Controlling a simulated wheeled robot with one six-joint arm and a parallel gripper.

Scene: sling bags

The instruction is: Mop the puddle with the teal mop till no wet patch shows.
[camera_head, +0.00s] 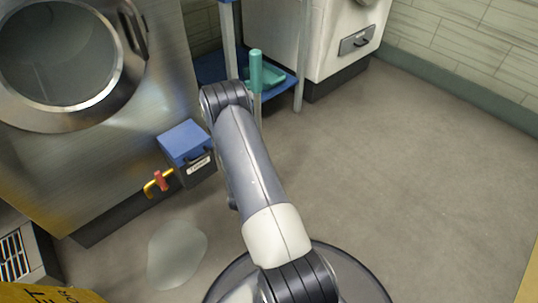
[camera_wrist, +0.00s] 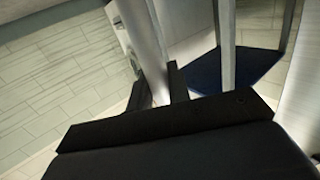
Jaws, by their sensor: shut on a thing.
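The puddle (camera_head: 178,254) is a pale, shiny wet patch on the grey floor at the lower left of the head view. The teal mop (camera_head: 256,72) stands about upright beyond my arm, with its teal top and a short length of pale pole showing; its lower end is hidden. In the wrist view its pale pole (camera_wrist: 143,42) runs down between the black fingers of my gripper (camera_wrist: 157,88). My gripper is shut on this pole. In the head view my arm hides the gripper. The mop is apart from the puddle's visible area.
A steel machine (camera_head: 150,100) with a round door stands at left. A blue-lidded box (camera_head: 186,141) and a yellow-red valve (camera_head: 158,181) jut from it near the puddle. A blue-shelved rack (camera_head: 210,68) stands beyond the mop. A yellow sign (camera_head: 40,294) is at lower left. Floor at right is clear.

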